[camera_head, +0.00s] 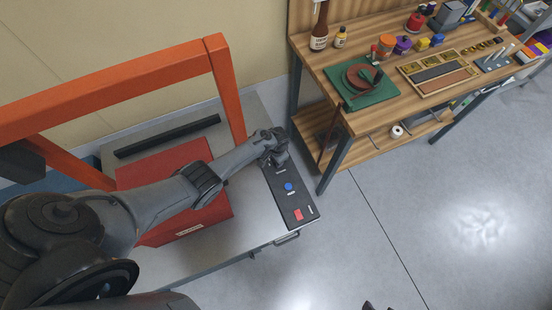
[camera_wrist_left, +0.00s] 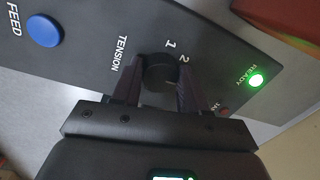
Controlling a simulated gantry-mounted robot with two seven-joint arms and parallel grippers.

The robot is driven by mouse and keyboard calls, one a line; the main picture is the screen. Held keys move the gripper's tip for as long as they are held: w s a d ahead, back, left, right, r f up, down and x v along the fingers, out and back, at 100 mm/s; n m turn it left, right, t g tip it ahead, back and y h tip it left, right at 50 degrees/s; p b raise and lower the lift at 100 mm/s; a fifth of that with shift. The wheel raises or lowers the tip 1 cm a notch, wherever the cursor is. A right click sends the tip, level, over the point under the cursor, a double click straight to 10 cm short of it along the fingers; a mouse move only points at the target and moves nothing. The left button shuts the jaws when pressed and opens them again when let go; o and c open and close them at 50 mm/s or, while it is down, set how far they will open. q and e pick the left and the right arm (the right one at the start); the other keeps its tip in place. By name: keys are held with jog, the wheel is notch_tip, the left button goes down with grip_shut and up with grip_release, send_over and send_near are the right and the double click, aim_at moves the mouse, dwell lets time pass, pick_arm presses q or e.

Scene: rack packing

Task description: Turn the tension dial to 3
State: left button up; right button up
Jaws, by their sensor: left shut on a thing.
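The tension dial (camera_wrist_left: 160,72) is a round black knob on the dark control panel (camera_head: 302,208). In the left wrist view the numbers 1 and 2 and the word TENSION show beside it; a 3 is not visible, and the dial's pointer setting cannot be made out. My left gripper (camera_wrist_left: 160,76) is shut on the dial, one finger on each side. In the head view my left gripper (camera_head: 274,158) is at the panel's far end and hides the dial. Small dark tips at the bottom edge of the head view may be my right gripper (camera_head: 369,305).
The panel carries a blue FEED button (camera_wrist_left: 44,31), a lit green READY lamp (camera_wrist_left: 256,80) and a red square (camera_head: 298,214). An orange frame (camera_head: 228,90) rises over the machine beside a red block (camera_head: 185,235). A wooden workbench (camera_head: 330,50) stands at the right.

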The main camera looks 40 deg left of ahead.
dwell(0.5)
pick_arm(q)
jog(key=o, duration=1.1)
jog(key=shift+c, duration=0.2)
jog(key=shift+r, duration=0.1)
jog(key=shift+r+p, duration=0.3)
notch_tip(320, 180, up, 10)
jog(key=p, duration=0.4)
jog(key=shift+d, duration=0.3)
jog(key=shift+s, duration=0.15)
